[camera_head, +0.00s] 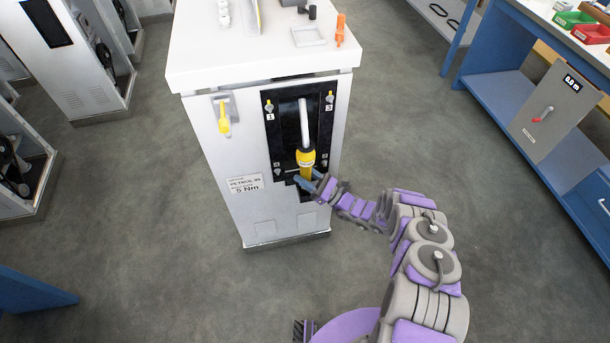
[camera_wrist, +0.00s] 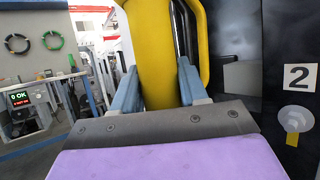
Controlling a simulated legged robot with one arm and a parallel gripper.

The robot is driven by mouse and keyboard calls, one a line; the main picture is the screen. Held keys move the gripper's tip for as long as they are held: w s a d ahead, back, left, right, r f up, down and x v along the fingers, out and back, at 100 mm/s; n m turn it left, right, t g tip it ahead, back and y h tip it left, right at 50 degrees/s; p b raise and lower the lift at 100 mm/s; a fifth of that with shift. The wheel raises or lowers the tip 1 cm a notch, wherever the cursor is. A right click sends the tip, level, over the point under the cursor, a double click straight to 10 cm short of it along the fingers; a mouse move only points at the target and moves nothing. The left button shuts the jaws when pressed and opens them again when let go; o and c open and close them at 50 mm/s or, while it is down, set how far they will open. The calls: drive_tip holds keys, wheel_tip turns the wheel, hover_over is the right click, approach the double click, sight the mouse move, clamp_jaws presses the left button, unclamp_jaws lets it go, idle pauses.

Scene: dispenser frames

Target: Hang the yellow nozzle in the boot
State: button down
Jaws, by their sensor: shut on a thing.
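The yellow nozzle (camera_head: 305,158) is upright in front of the black panel (camera_head: 284,128) on the white dispenser, its grey spout pointing up. My gripper (camera_head: 308,184) is shut on the nozzle's lower yellow part. The boot cannot be made out clearly; the nozzle and gripper cover the lower middle of the panel. I cannot tell whether the nozzle rests in it or is held just in front.
A yellow-handled lever (camera_head: 224,120) is on the dispenser's left front. A "PETROL 95, 5 Nm" label (camera_head: 245,184) sits lower down. Small items, including an orange tool (camera_head: 340,30), stand on the white top (camera_head: 200,62). A blue workbench (camera_head: 500,85) is at right. Grey floor is clear around.

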drive_tip(key=c, duration=0.5)
unclamp_jaws()
drive_tip(key=shift+s+d, duration=0.1)
drive_tip(key=b+v, duration=0.2)
drive_tip(key=v, duration=0.6)
